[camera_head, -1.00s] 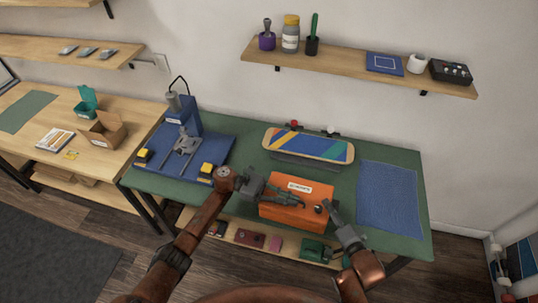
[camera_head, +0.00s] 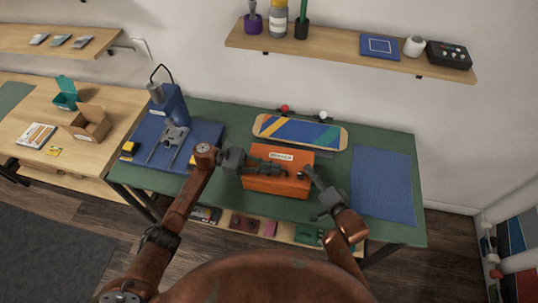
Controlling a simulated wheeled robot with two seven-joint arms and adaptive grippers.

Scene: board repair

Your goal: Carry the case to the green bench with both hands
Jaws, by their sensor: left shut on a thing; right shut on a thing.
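The orange case (camera_head: 275,185) with a white label is at the front middle of the green bench (camera_head: 385,225). I cannot tell whether it rests on the bench top or hangs just above it. My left gripper (camera_head: 262,167) is shut on the case at its upper left. My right gripper (camera_head: 309,179) is shut on the case at its right side. The fingers cover parts of the case's top and right edge.
A striped skateboard deck (camera_head: 300,132) lies behind the case. A blue press (camera_head: 171,117) stands on a blue mat at the left. A blue cloth mat (camera_head: 382,185) covers the right end. A shelf below the bench holds several small items.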

